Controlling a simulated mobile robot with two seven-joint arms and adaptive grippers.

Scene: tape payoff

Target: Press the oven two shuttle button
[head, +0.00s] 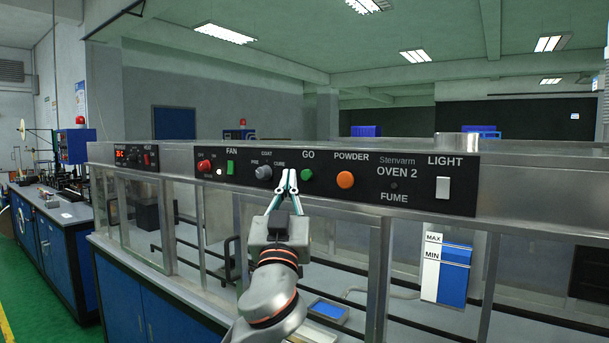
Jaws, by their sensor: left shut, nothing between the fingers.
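The black control panel (410,199) marked OVEN 2 runs along the top of the steel and glass cabinet. No label reading "shuttle" is legible on it. A round green button (307,175) sits under the word GO, and an orange button (345,180) sits under POWDER. My left gripper (287,180) is shut and empty, fingers pointing up in front of the panel. Its tips appear between the grey knob (264,173) and the green button, just left of the button. I cannot tell whether they touch the panel. My right gripper is not in view.
A red button (204,166), a green FAN switch (230,167) and a white LIGHT switch (442,188) share the panel. A smaller panel (136,156) is further left. Below, a blue and white MAX/MIN gauge (445,269) hangs behind the front frame bars.

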